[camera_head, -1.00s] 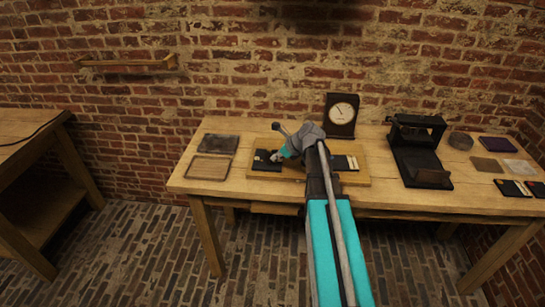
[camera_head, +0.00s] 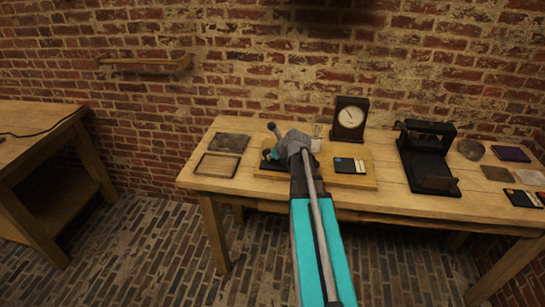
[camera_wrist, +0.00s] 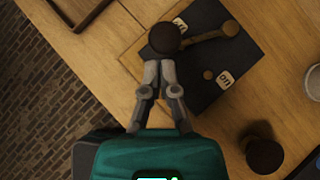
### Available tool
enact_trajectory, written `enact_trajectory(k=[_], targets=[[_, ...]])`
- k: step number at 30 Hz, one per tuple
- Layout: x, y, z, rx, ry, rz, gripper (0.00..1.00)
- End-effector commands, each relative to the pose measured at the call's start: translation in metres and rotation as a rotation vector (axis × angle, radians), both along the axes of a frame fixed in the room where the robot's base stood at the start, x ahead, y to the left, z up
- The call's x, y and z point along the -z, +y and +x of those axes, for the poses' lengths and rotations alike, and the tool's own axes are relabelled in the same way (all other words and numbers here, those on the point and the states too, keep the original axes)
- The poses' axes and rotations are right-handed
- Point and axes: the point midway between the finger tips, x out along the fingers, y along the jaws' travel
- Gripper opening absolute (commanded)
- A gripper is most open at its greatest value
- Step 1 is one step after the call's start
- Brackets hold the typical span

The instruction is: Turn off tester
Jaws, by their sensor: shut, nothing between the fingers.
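The tester's switch is a black plate (camera_wrist: 208,58) with two white labels and a lever (camera_wrist: 205,37) that ends in a round brown knob (camera_wrist: 166,39). In the head view my gripper and wrist (camera_head: 275,153) hide most of the plate. The dial meter (camera_head: 350,117) stands upright at the back of the table with a slanted needle.
The switch sits on a wooden board (camera_head: 362,181). A black card (camera_head: 349,165) lies on it, and a glass jar (camera_head: 317,136) stands behind. A brown round post (camera_wrist: 264,152) is near my gripper. A black stand (camera_head: 428,158) is at right, a tray (camera_head: 217,166) at left.

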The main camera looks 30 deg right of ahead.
Motion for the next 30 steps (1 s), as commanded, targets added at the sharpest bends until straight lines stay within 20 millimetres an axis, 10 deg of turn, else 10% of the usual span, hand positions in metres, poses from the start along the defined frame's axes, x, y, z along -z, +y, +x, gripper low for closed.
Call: enact_trajectory(k=[30], targets=[[-0.0004,-0.0117,-0.0094,0.022,0.0,0.0,0.0]])
